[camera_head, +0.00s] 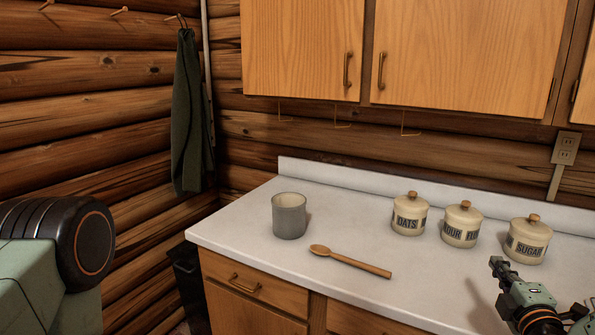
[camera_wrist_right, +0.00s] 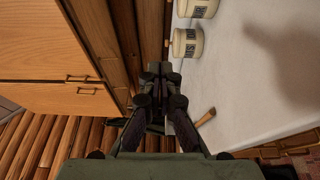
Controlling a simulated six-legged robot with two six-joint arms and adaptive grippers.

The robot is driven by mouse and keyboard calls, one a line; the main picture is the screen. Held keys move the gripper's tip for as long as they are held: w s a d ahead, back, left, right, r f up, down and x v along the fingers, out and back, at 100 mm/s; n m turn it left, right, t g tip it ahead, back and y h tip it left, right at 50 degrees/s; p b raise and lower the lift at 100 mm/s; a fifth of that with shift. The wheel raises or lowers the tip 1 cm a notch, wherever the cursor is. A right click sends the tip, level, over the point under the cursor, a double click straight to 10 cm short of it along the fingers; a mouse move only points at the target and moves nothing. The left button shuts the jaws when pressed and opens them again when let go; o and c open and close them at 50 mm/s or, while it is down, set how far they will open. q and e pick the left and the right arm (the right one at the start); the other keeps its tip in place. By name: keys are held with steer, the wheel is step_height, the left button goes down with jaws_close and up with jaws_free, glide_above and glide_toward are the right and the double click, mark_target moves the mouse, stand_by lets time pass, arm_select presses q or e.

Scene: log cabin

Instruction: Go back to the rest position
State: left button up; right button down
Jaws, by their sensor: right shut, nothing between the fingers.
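My right gripper (camera_head: 497,265) is at the lower right of the head view, above the white counter, in front of the sugar canister. Its fingers are shut with nothing between them. It also shows in the middle of the right wrist view (camera_wrist_right: 157,72), fingers together. My left gripper is not in view; a green and black part of my own body shows at the left edge of the head view.
On the counter (camera_head: 335,205) are a grey cup (camera_head: 289,216), a wooden spoon (camera_head: 350,262) and canisters for oats (camera_head: 409,215), flour (camera_head: 461,226) and sugar (camera_head: 527,241). Wooden cabinets (camera_head: 303,50) hang above. A dark cloth (camera_head: 188,115) hangs on the log wall.

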steer(key=s+a+f+m+g+y+b, duration=0.2)
steer(key=s+a+f+m+g, duration=0.35)
steer(key=f, duration=0.45)
steer(key=s+a+f+m+g+y+b, duration=0.1)
steer(key=s+a+f+m+g+y, duration=0.2)
steer(key=a+f+m, duration=0.5)
steer(key=s+a+f+g+b, duration=0.2)
steer(key=s+f, duration=0.4)
steer(key=s, duration=0.3)
steer(key=s+a+f+m+g+b, duration=0.1)
steer(key=s+a+f+g+b, duration=0.1)
steer(key=s+f, duration=0.5)
steer(key=s+a+f+m+g+h+b, duration=0.1)
steer(key=s+a+f+g+b, duration=0.2)
steer(key=s, duration=0.9)
step_height(320, 180, down, 4)
steer(key=shift+s+r+g+b, duration=0.25)
steer(key=shift+g+b, duration=0.25)
steer(key=shift+g, duration=0.55)
